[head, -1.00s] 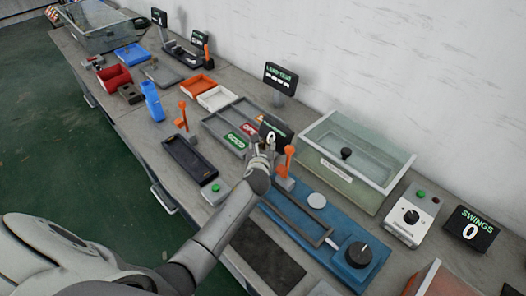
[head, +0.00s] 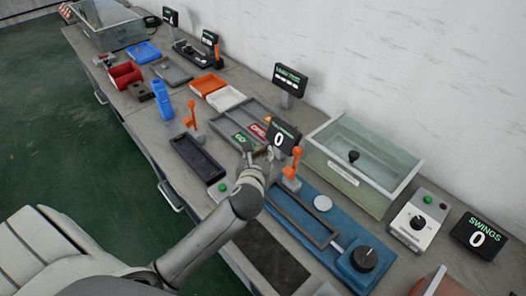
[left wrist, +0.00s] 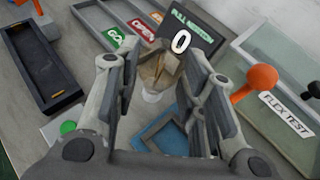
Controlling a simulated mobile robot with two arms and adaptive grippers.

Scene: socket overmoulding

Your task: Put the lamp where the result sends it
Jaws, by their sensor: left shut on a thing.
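My left gripper (head: 257,153) is above the bench, in front of the pull display (head: 282,139), which reads 0. In the left wrist view its two fingers (left wrist: 150,68) stand apart with a small beige and clear piece (left wrist: 160,70) between them, which looks like the lamp; its outline is blurred. My right gripper is not in view.
A blue fixture (head: 312,222) with an orange lever (head: 292,168) lies right of the gripper. A clear flex test box (head: 365,165) stands behind it. A dark tray (head: 197,158) and another orange lever (head: 189,116) are to the left. The swings display (head: 478,234) reads 0.

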